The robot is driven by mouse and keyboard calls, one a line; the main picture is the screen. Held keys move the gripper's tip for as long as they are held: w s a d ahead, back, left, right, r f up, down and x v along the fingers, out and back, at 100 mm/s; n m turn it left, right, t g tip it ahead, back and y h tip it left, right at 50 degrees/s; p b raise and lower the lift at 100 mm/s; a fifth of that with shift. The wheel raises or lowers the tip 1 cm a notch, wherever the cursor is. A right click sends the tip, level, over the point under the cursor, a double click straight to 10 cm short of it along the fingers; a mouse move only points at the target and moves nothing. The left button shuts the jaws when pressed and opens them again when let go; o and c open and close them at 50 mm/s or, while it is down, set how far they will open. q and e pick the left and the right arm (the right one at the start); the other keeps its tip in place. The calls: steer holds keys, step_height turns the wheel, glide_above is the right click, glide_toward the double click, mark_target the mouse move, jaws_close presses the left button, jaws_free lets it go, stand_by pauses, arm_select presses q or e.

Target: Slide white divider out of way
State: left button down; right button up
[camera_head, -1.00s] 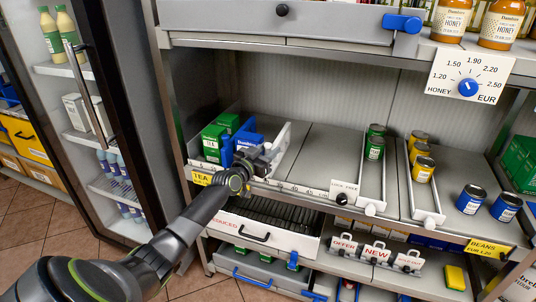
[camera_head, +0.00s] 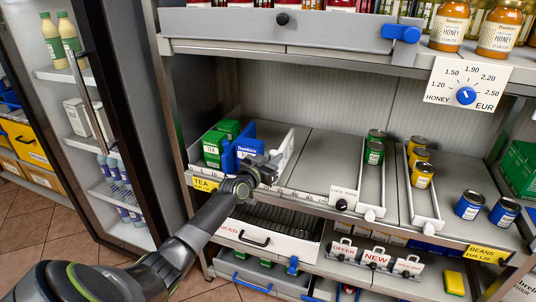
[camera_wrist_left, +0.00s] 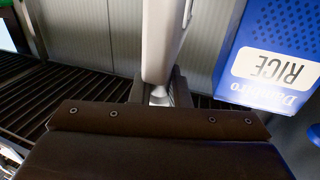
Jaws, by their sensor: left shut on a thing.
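The white divider (camera_head: 286,152) stands upright on the shelf, right of the tea and rice boxes. My left gripper (camera_head: 268,170) is at its front end and shut on it. In the left wrist view the pale divider (camera_wrist_left: 162,38) runs upright between my left gripper's fingers (camera_wrist_left: 160,92), which are largely hidden behind the dark gripper body. A blue rice box (camera_head: 249,147) stands just left of the divider; it shows upside down in the left wrist view (camera_wrist_left: 268,62). Green tea boxes (camera_head: 214,148) stand further left. My right gripper is not in view.
The shelf (camera_head: 325,150) right of the divider is bare up to another white divider (camera_head: 370,190) with green cans (camera_head: 374,152). A small sign (camera_head: 343,197) stands at the front edge. A fridge door (camera_head: 125,110) is at the left, and a shelf with a drawer (camera_head: 290,25) is above.

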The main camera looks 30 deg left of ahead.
arm_select(q)
steer(key=w+d+p, duration=0.3)
steer(key=d+p, duration=0.2)
steer(key=d, duration=0.7)
steer(key=shift+d+r, duration=0.3)
steer(key=shift+d, duration=0.1)
steer(key=shift+w, duration=0.1)
steer(key=c, duration=1.4)
jaws_free()
steer(key=shift+c, duration=0.2)
steer(key=shift+f, duration=0.1)
